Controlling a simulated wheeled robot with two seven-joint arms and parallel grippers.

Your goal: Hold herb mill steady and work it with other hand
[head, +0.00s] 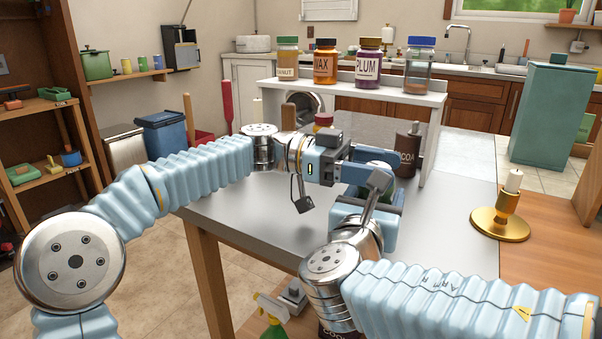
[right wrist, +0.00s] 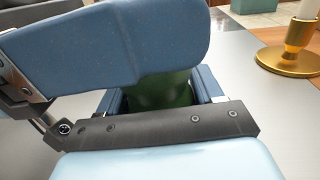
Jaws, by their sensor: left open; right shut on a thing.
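The herb mill (right wrist: 165,90) shows as a dark green body in the right wrist view, between the two fingers of my right gripper (right wrist: 162,94). My right gripper is shut on it. In the head view my right gripper (head: 378,195) is over the grey tabletop, and little of the mill shows among the grippers. My left gripper (head: 370,168) comes in from the left at the mill's upper part, with its jaws open. A large blue gripper part covers the mill's top in the right wrist view, so I cannot tell whether the left fingers touch it.
A brown cocoa bottle (head: 407,150) stands just behind the grippers. A raised white shelf (head: 440,100) behind holds several labelled jars. A brass candle holder (head: 500,223) with a candle stands at the right. The grey tabletop (head: 250,215) is clear at the front left.

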